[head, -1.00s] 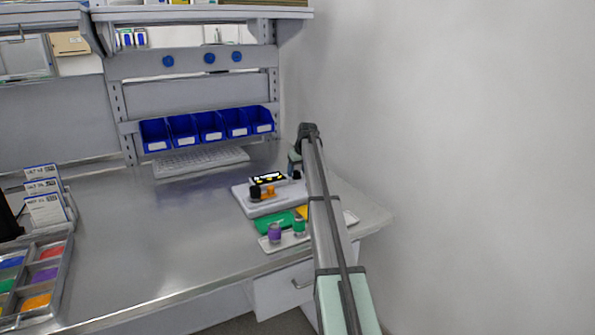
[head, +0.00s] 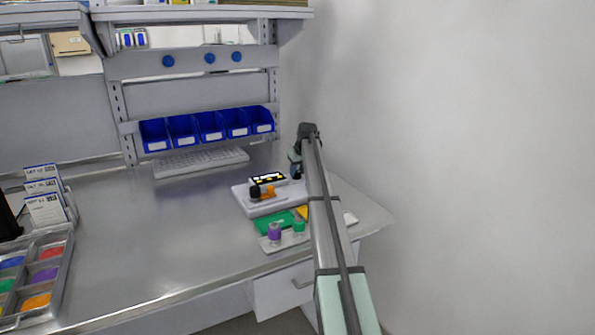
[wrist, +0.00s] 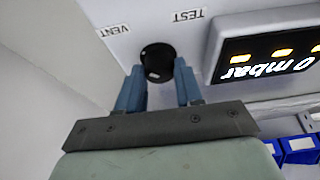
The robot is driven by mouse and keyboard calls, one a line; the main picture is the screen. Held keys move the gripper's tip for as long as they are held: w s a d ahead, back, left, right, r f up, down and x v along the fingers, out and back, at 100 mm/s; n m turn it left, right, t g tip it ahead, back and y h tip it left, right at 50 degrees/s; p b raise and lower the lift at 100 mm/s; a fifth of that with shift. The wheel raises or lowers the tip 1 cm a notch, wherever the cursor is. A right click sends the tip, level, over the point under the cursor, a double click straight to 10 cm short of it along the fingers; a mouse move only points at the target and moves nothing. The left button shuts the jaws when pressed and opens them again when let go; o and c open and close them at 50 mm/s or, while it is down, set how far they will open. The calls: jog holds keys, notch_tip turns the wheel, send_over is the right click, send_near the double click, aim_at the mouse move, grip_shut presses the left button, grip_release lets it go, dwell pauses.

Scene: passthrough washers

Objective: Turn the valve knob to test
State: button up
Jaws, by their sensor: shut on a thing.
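The black round valve knob (wrist: 157,52) shows at the top middle of the wrist view, on a white panel. It has a small white mark on its lower edge. The VENT label (wrist: 115,30) is to its upper left and the TEST label (wrist: 187,15) to its upper right. My gripper (wrist: 159,68) is shut on the knob, one blue finger on each side. In the head view my gripper (head: 296,164) is at the back right of the white device (head: 240,197), partly hidden by my arm.
A display (wrist: 268,58) beside the knob reads 0 mbar. In front of the device are a green mat (head: 270,224) and a white tray (head: 270,246) with purple and green pieces. Blue bins (head: 210,127) and a keyboard (head: 200,161) are behind. The table's middle is clear.

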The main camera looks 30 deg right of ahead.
jog(key=shift+m, duration=0.3)
jog(key=m+h, duration=0.1)
jog(key=m, duration=0.2)
jog(key=shift+a+m+h, duration=0.15)
jog(key=shift+m+h, duration=0.25)
jog(key=m+g+h, duration=0.1)
jog(key=m, duration=0.3)
jog(key=shift+w+m, duration=0.15)
jog(key=shift+m, duration=0.15)
jog(key=m, duration=0.2)
jog(key=m+g+h, duration=0.1)
jog(key=m, duration=0.1)
jog(key=shift+w+a+g, duration=0.1)
jog(key=shift+w+g, duration=0.05)
jog(key=shift+g, duration=0.15)
jog(key=shift+m+g+h, duration=0.4)
jog(key=shift+m+g, duration=0.5)
jog(key=shift+m, duration=1.5)
jog(key=o, duration=1)
jog(key=shift+o, duration=0.2)
jog(key=v, duration=1.4)
